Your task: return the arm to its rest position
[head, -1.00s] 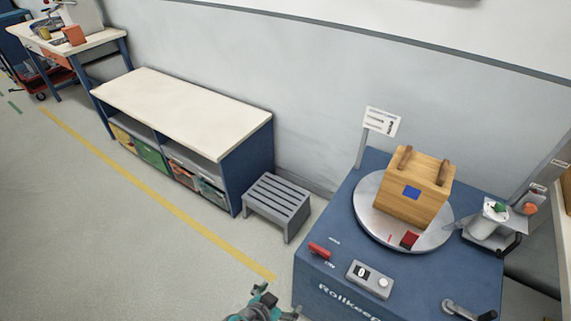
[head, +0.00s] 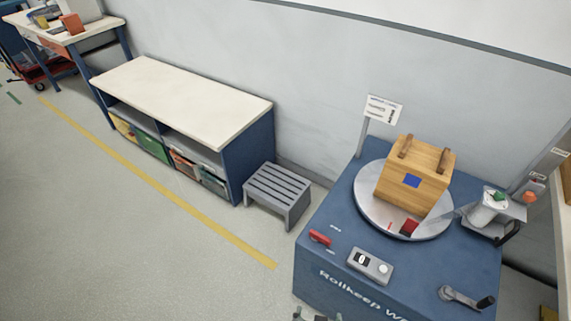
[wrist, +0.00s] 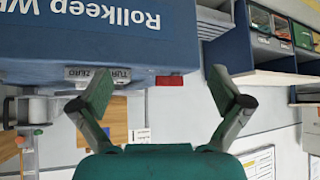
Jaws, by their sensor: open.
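My gripper (wrist: 158,90) is open in the wrist view, with its two fingers spread wide and nothing between them. In the head view only small dark tips of it show at the bottom edge, in front of the blue station (head: 340,262); the rest of the arm is out of frame. The wrist view shows the station upside down, its lettered front (wrist: 60,30) beyond the fingers. A wooden box (head: 415,175) with two handles and a blue square stands on the station's round turntable (head: 365,205), apart from my gripper.
A red lever (head: 319,237), a control box (head: 370,266) and a crank (head: 465,298) sit on the station. A grey step stool (head: 277,193) and a low shelf bench (head: 180,100) stand along the wall. The floor (head: 120,240) at left is clear.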

